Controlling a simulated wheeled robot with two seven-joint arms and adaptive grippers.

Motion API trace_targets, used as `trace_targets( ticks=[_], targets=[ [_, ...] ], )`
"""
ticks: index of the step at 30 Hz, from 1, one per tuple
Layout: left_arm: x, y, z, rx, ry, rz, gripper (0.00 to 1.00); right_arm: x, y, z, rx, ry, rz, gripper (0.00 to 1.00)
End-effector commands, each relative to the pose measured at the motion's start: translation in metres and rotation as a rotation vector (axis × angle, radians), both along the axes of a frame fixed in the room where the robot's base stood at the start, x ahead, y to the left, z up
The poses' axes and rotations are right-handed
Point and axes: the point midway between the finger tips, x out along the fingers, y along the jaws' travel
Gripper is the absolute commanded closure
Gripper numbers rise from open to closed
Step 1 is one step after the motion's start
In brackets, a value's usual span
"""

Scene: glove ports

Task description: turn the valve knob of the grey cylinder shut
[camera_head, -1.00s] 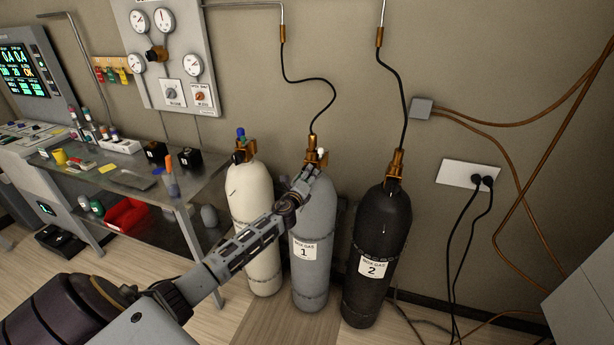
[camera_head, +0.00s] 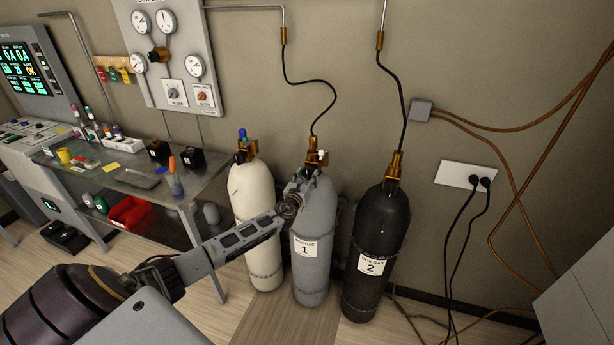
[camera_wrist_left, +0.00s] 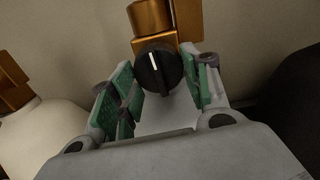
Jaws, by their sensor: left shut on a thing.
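The grey cylinder (camera_head: 313,262), labelled "MOX-GAS 1", stands upright between a cream one and a black one. Its valve (camera_head: 314,156) is brass with a hose on top. My left gripper (camera_head: 308,172) is at the valve, at the top of this cylinder. In the left wrist view the black valve knob (camera_wrist_left: 158,72) sits between the green-padded fingertips of my left gripper (camera_wrist_left: 162,82), which is shut on it. The knob's white pointer line is nearly upright there, leaning slightly left. My right gripper is not in view.
The cream cylinder (camera_head: 254,215) stands close on the left and the black cylinder (camera_head: 377,235) close on the right. A metal bench (camera_head: 190,184) with several small items is at left. A wall outlet (camera_head: 462,174) with cables is at right.

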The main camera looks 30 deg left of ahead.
Motion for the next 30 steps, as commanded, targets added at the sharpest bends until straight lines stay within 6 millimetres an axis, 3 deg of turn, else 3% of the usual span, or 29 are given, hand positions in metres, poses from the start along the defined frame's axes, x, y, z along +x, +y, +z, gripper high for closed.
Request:
trace_targets(
  ticks=[20, 21, 25, 30],
  targets=[
    [-0.0009, -0.0001, -0.0032, 0.082, 0.024, -0.001, 0.76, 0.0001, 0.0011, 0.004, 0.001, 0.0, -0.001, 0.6],
    [-0.0009, -0.0001, -0.0032, 0.082, 0.024, -0.001, 0.47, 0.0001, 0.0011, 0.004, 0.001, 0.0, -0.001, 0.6],
    [-0.0006, 0.0001, -0.0023, 0.081, 0.022, -0.001, 0.32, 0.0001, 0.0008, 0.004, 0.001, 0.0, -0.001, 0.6],
    [-0.0004, 0.0002, -0.0013, 0.08, 0.021, 0.0, 0.32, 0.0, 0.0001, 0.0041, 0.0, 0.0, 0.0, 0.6]
  ],
)
